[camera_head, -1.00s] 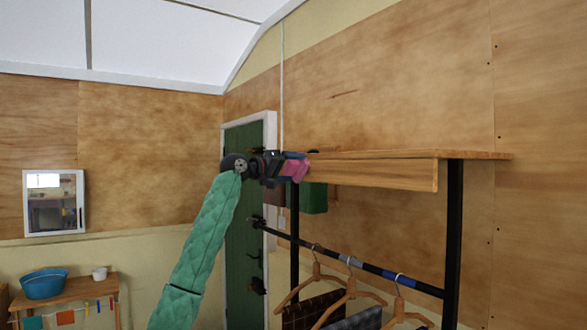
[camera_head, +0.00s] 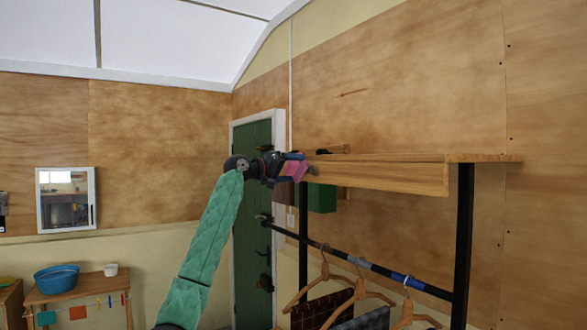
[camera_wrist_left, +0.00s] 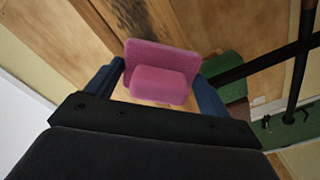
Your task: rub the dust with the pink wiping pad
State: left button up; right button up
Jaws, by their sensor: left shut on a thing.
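My left gripper (camera_head: 290,169) is shut on the pink wiping pad (camera_head: 294,171), at the left end of a high wooden shelf (camera_head: 390,176). In the left wrist view the pad (camera_wrist_left: 160,72) sits between the two blue fingers, its raised block toward me. The pad is close to the shelf's end; I cannot tell whether it touches. The shelf's top is seen almost edge-on, and I cannot make out any dust on it. My right gripper is not in view.
Below the shelf a black rail (camera_head: 345,259) carries wooden hangers (camera_head: 363,291) with dark cloths. A black post (camera_head: 463,245) supports the right end. A green door (camera_head: 252,205) stands behind my arm. A small table (camera_head: 78,291) with a blue basin (camera_head: 57,279) is at lower left.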

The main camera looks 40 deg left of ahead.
aim_at(320, 170)
pick_arm(q)
jog(key=shift+w+a+p, duration=0.3)
jog(key=shift+a, duration=0.4)
jog(key=shift+w+a+f, duration=0.1)
jog(key=shift+w+a, duration=0.1)
jog(key=shift+a, duration=0.25)
jog(key=shift+w+a, duration=0.15)
jog(key=shift+a, duration=0.3)
jog(key=shift+d, duration=0.1)
jog(key=shift+s+d+f+b, duration=0.1)
jog(key=shift+s+d+b, duration=0.25)
jog(key=shift+d, duration=0.65)
jog(key=shift+s+d+b, duration=0.1)
jog(key=shift+s+d, duration=0.35)
jog(key=shift+d, duration=0.55)
jog(key=shift+s+d+b, duration=0.15)
jog(key=shift+s+d, duration=0.15)
jog(key=shift+d, duration=0.35)
jog(key=shift+s+d+b, duration=0.2)
jog(key=shift+s+d, duration=0.05)
jog(key=shift+d, duration=0.35)
jog(key=shift+s+d+b, duration=0.15)
jog(key=shift+s+d, duration=0.15)
jog(key=shift+d, duration=0.35)
jog(key=shift+s+d, duration=0.3)
jog(key=shift+d, duration=0.45)
jog(key=shift+s+d, duration=0.35)
jog(key=shift+d, duration=0.45)
jog(key=shift+s+d, duration=0.3)
jog(key=shift+d, duration=0.45)
